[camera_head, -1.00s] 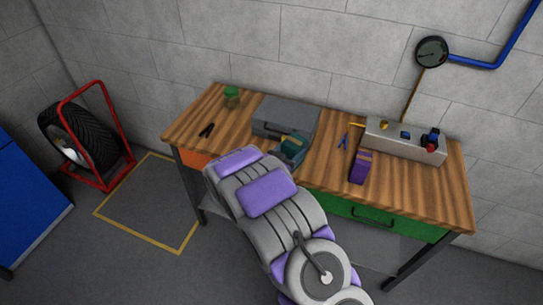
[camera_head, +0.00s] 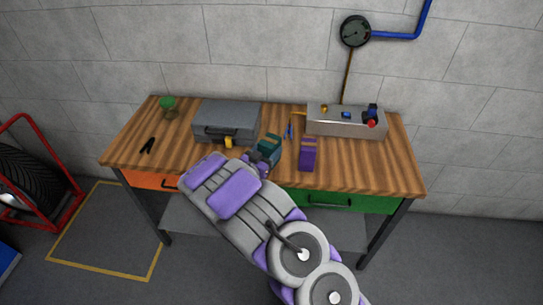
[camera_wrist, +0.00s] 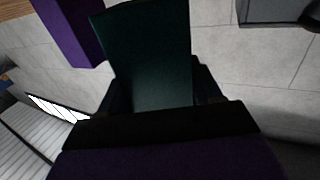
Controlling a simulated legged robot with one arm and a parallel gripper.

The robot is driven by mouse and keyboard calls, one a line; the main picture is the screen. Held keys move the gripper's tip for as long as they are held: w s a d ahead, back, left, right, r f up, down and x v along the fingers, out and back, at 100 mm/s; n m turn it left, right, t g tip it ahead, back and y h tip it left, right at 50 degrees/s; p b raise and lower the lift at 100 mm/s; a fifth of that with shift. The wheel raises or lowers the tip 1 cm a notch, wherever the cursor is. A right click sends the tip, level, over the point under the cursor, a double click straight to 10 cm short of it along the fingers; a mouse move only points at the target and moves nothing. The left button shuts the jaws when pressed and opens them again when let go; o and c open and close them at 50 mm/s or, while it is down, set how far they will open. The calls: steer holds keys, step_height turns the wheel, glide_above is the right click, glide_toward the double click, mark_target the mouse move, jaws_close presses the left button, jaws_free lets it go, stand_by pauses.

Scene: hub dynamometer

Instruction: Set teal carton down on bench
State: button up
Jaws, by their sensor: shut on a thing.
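The teal carton (camera_head: 268,146) is at the end of my arm, over the front middle of the wooden bench (camera_head: 378,176) in the head view. In the wrist view the teal carton (camera_wrist: 148,58) fills the middle, dark and upright between the jaws. My gripper (camera_head: 262,160) is shut on it; its fingers (camera_wrist: 155,92) show on both sides of the carton in the wrist view. Whether the carton touches the bench top cannot be told. The arm hides the bench's front edge there.
A purple carton (camera_head: 308,155) stands just right of the teal one. A grey toolbox (camera_head: 226,121) is behind left, and a grey bin with small parts (camera_head: 345,122) is behind right. Blue pliers (camera_head: 289,131) lie between.

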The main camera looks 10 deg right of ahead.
steer(key=x, duration=0.2)
steer(key=shift+d+f, duration=0.2)
steer(key=shift+d, duration=0.15)
steer(key=shift+w+a+f+b, duration=0.1)
steer(key=shift+w+a+b, duration=0.2)
steer(key=shift+a, duration=0.3)
step_height(320, 180, down, 4)
steer(key=shift+d+r+b, duration=0.2)
steer(key=shift+b, duration=0.5)
steer(key=shift+s+d+r, duration=0.1)
steer(key=shift+d, duration=0.4)
steer(key=o, duration=1.5)
steer(key=shift+a, duration=0.85)
steer(key=shift+d, duration=0.5)
steer(key=shift+s+a, duration=0.1)
steer(key=shift+s, duration=0.1)
steer(key=shift+a+p+v, duration=0.2)
steer(key=shift+p+v, duration=1.15)
steer(key=shift+v, duration=4.5)
